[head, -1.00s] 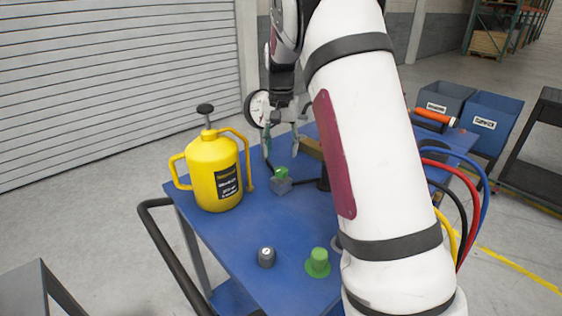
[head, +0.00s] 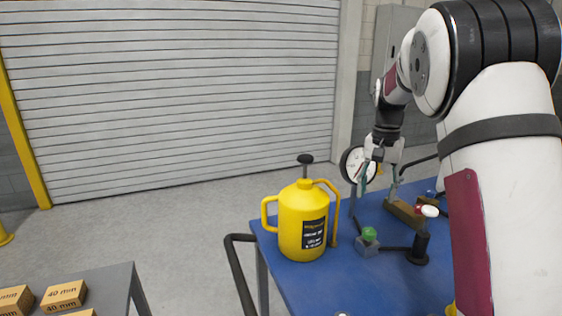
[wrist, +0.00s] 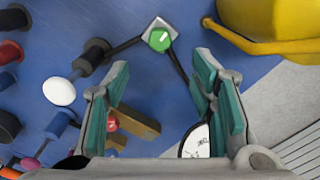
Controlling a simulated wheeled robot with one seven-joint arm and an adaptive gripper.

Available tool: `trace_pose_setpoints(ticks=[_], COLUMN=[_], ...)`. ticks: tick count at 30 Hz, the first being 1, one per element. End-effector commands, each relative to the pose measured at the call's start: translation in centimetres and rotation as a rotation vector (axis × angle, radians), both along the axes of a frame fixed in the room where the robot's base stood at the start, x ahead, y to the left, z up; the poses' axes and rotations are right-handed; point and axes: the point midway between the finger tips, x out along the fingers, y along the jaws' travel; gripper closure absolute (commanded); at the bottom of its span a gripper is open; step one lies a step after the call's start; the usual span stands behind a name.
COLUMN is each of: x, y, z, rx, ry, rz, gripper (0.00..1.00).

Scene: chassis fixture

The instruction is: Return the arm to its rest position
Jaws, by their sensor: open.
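My gripper (head: 378,190) is open and empty, hanging over the blue cart (head: 310,285) in the head view. Its two teal-padded fingers (wrist: 160,75) stand well apart in the wrist view, with nothing between them. A small grey block with a green knob (head: 369,235) stands on the cart below it; this knob also shows ahead of the fingertips in the wrist view (wrist: 159,39). A round white gauge (head: 350,165) is close by the gripper in the head view, and its dial partly shows behind the right finger in the wrist view. My arm fills the right side of the head view.
A yellow can (head: 300,235) with a raised black cap stands on the cart's left part. A black post with a white top (head: 420,240) and a brown block (head: 402,214) are near the gripper. A grey table (head: 110,285) with small boxes is at lower left. Open floor lies between.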

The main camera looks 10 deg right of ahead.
Motion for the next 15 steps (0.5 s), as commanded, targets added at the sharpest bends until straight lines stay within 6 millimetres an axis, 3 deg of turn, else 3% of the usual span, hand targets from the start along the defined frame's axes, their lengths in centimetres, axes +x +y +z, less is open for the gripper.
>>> trace_pose_setpoints(ticks=[5,9,15], x=[-2.3,-6.3,-12.9], y=[1.8,4.5,8.4], z=[2.7,5.9,9.1], rx=[0.009,0.020,0.018], ry=[-0.035,-0.084,-0.152], rz=[0.045,0.123,0.254], gripper=[0.49,0.49,0.49])
